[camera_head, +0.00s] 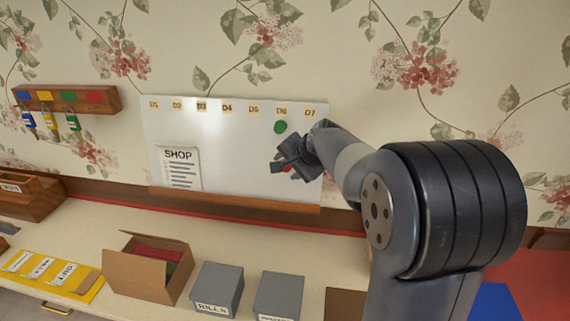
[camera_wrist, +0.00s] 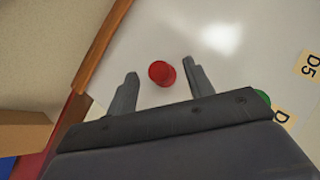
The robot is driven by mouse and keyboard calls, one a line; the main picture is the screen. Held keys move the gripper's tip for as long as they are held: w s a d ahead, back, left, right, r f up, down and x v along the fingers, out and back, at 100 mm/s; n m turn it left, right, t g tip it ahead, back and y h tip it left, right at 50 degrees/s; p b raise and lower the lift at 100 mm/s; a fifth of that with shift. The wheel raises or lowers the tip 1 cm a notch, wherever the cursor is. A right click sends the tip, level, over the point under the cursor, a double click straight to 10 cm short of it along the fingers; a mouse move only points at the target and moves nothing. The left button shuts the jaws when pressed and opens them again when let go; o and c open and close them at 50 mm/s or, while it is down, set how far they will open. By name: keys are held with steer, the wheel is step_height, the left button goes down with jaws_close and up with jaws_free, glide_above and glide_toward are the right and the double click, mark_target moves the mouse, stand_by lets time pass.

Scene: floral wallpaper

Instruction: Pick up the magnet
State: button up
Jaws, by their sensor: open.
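A red magnet (camera_wrist: 161,73) is on the whiteboard (camera_wrist: 232,70). In the wrist view it lies between the two fingers of my gripper (camera_wrist: 158,86), with a gap on each side. In the head view my gripper (camera_head: 286,162) is at the right part of the whiteboard (camera_head: 225,150), and only a bit of the red magnet (camera_head: 287,169) shows beside it. A green magnet (camera_head: 280,127) is on the board just above my gripper. It also shows in the wrist view (camera_wrist: 263,97), partly hidden behind the gripper body.
The board has a wooden ledge (camera_head: 235,200) below and labels D1 to D7 along its top. A paper SHOP list (camera_head: 179,168) hangs at its left. An open cardboard box (camera_head: 133,272) and grey boxes (camera_head: 217,288) stand on the counter. A key rack (camera_head: 70,98) is at left.

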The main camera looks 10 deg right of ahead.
steer(key=shift+w+d+f, duration=0.15)
steer(key=shift+w+f, duration=0.2)
steer(key=shift+w, duration=0.1)
steer(key=shift+w+f, duration=0.3)
steer(key=c, duration=1)
